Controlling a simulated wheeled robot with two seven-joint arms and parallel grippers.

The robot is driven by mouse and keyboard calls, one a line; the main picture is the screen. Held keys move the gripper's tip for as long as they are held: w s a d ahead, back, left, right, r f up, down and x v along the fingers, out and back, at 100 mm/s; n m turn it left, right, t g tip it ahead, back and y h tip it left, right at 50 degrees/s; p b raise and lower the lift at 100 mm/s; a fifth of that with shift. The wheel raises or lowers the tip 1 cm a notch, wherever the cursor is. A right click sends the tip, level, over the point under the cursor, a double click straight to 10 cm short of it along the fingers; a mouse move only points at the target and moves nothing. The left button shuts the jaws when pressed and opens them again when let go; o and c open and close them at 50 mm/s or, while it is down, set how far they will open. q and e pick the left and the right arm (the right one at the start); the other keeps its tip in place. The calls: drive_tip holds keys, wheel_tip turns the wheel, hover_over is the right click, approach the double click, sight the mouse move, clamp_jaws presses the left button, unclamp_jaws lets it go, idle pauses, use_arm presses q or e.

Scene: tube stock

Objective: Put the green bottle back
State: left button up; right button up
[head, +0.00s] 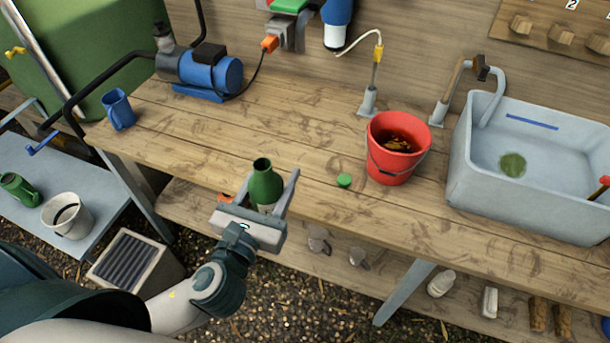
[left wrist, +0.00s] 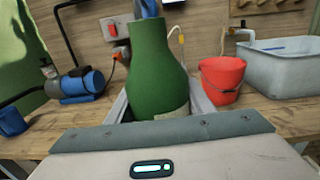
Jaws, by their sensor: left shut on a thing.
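The green bottle (head: 264,184) is roughly upright with its dark mouth uncovered and a pale label low on its body. My left gripper (head: 268,193) is shut on it near the workbench's front edge; I cannot tell whether its base touches the wood. In the left wrist view the bottle (left wrist: 155,70) stands between the fingers, its lower part hidden by the gripper body. A small green cap (head: 344,180) lies on the bench to the right of the bottle. My right gripper is not in view.
The wooden bench (head: 300,130) has free room behind the bottle. A red bucket (head: 397,150) and a grey sink (head: 530,200) stand to the right. A blue pump (head: 210,72) and blue mug (head: 119,109) are at the left. A blue bottle (head: 337,22) hangs on the wall.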

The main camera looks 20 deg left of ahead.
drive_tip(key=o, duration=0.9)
use_arm(q)
drive_tip(key=w+d+f, duration=0.1)
drive_tip(key=w+d, duration=0.5)
drive_tip(key=w, duration=0.4)
drive_tip(key=w+d+f, duration=0.2)
drive_tip(key=w+d, duration=0.4)
drive_tip(key=w, duration=0.4)
drive_tip(key=shift+w+d+h+b, duration=0.2)
drive_tip(key=shift+w+h+b, duration=0.1)
drive_tip(key=shift+w, duration=0.1)
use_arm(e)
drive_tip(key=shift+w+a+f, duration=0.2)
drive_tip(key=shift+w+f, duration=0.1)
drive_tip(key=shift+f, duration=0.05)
use_arm(q)
drive_tip(key=shift+f, duration=0.1)
